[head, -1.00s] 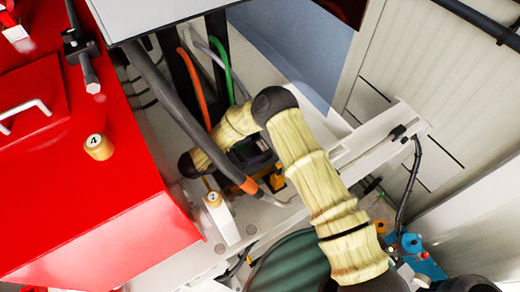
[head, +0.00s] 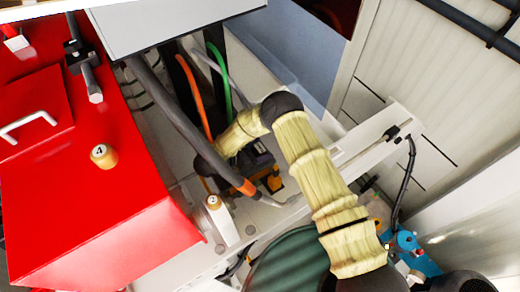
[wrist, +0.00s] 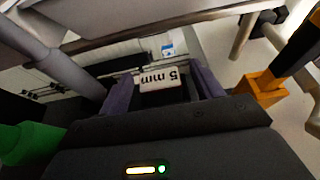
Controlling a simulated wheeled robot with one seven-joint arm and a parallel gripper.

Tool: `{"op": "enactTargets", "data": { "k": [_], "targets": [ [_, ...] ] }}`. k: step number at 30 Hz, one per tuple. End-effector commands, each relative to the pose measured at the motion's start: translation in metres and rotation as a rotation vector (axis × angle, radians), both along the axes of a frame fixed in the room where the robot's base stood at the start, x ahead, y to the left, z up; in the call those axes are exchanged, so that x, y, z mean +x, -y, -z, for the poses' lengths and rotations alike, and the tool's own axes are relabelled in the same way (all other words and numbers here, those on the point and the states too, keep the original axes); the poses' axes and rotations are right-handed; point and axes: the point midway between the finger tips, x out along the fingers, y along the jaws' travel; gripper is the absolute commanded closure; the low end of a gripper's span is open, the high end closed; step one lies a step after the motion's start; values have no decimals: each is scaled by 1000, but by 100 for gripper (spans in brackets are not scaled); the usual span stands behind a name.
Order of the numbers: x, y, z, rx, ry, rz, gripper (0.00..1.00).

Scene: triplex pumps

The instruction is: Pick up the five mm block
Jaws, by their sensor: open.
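The five mm block (wrist: 163,78) shows in the wrist view with a pale face marked "5 mm", upside down in the picture. It appears between the two purple fingers of my gripper (wrist: 163,90), which stand apart on its left and right. My gripper is open; I cannot tell how far the block lies beyond the fingertips or whether either finger touches it. In the head view the block cannot be made out, and my gripper's fingers are hidden behind the forearm and hoses.
A red box (head: 105,200) with a knob marked 4 (head: 104,156) stands left. A knob marked 2 (head: 213,202) sits below my wrist. An orange part (wrist: 262,88) is close right of my gripper.

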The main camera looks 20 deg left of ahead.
Motion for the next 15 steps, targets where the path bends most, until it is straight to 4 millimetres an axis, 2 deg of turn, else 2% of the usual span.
{"op": "enactTargets", "data": {
  "k": [6,15],
  "targets": [
    [18,16,7,0,-2,1,35],
    [19,17,10,0,0,0,35]
  ]
}}
